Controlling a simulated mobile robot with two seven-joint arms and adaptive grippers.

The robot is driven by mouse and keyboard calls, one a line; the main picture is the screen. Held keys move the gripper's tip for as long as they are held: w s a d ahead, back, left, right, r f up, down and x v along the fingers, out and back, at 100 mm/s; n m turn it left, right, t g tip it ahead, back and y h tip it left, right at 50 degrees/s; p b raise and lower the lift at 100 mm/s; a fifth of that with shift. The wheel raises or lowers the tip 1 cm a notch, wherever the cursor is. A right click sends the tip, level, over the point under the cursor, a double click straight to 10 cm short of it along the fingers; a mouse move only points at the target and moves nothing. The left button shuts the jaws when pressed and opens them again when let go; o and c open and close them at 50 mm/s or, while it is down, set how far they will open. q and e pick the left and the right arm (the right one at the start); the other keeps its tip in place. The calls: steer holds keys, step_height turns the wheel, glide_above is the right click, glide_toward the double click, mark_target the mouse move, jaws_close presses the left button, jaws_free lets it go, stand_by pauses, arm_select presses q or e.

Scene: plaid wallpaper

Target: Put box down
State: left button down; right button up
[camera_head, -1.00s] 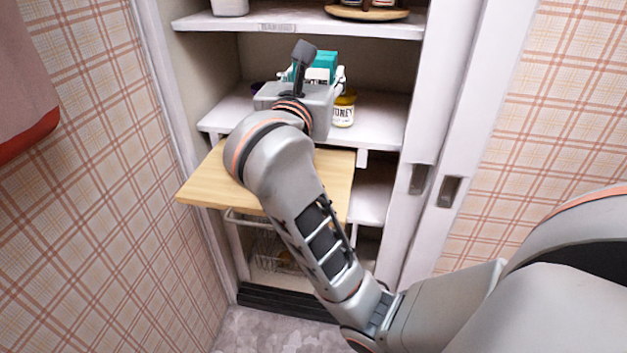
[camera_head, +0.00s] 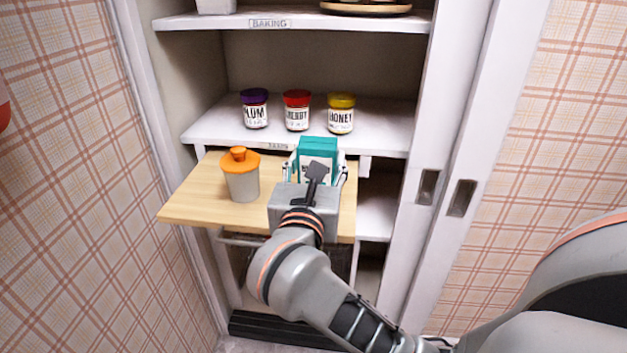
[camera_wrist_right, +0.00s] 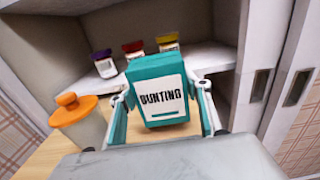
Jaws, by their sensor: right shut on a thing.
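The teal box (camera_head: 318,146) is held by my right gripper (camera_head: 315,171) over the right part of the pull-out wooden board (camera_head: 190,201). In the right wrist view the box (camera_wrist_right: 157,78) stands roughly upright between the two fingers (camera_wrist_right: 163,118), its white label reading "BUNTING" toward the camera. My gripper is shut on it. The box's lower part is hidden by the gripper in the head view, so I cannot tell whether it touches the board. My left gripper is not in view.
A grey canister with an orange lid (camera_head: 241,177) stands on the board, left of my gripper. Plum (camera_head: 255,111), berry (camera_head: 297,113) and honey (camera_head: 341,116) jars line the shelf behind. A white door frame (camera_head: 450,150) borders the right.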

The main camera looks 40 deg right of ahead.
step_height(320, 180, down, 3)
steer(key=shift+f+b, duration=0.15)
steer(key=shift+b, duration=0.35)
steer(key=shift+f, duration=0.35)
steer(key=shift+r, duration=0.15)
steer(key=shift+f, duration=0.3)
steer(key=o, duration=1.2)
steer(key=shift+r, duration=0.1)
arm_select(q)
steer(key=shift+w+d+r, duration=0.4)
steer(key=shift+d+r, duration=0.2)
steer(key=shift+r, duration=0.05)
arm_select(e)
steer(key=shift+r, duration=0.1)
